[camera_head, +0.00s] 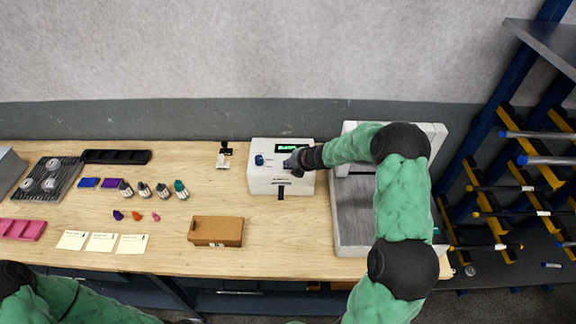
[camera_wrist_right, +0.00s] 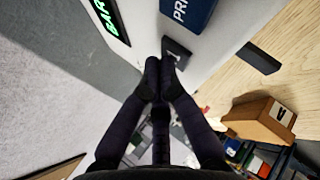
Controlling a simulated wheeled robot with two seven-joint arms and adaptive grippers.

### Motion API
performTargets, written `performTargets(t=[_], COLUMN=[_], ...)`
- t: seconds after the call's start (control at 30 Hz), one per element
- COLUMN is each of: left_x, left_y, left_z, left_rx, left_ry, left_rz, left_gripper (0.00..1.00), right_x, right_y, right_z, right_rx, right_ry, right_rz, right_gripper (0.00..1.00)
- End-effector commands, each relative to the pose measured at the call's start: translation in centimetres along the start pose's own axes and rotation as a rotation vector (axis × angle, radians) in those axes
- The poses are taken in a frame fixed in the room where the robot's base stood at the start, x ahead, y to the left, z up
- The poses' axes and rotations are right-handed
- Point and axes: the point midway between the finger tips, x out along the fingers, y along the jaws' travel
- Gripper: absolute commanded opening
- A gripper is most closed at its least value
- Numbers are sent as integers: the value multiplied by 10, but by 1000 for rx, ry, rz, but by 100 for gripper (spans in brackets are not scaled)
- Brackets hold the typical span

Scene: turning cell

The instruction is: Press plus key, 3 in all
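A white box-shaped device (camera_head: 268,180) with a green-lit display (camera_head: 290,148) stands at the back of the wooden bench. My right gripper (camera_head: 293,163) reaches its top from the right. In the right wrist view, the fingers of my right gripper (camera_wrist_right: 160,72) are together and empty. Their tips are at a small dark key (camera_wrist_right: 178,50) on the white panel, and partly hide it. I cannot read its marking or tell whether the tips touch it. The display (camera_wrist_right: 110,18) and a blue key with letters "PRI" (camera_wrist_right: 186,8) flank it. My left gripper is out of view.
A grey machine tray (camera_head: 352,210) stands right of the device, under my right arm. A brown box (camera_head: 216,231) lies front left. Several small bottles (camera_head: 161,190), cards (camera_head: 102,242) and a pink tray (camera_head: 22,229) are further left.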

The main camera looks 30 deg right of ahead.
Motion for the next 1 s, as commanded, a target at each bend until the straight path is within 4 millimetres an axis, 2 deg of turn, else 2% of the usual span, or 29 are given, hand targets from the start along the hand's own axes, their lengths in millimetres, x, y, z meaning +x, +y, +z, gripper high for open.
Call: performTargets(t=[0.3, 0.73, 1.0], left_x=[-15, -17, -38], left_y=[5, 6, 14], left_z=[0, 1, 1], left_rx=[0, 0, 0], left_ry=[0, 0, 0], left_rz=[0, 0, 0], left_gripper=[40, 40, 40], right_x=[-11, -12, -28], right_y=[11, 12, 28], right_z=[0, 0, 0], right_rx=[0, 0, 0], right_ry=[0, 0, 0], right_rz=[-1, -1, 0], right_gripper=[0, 0, 0])
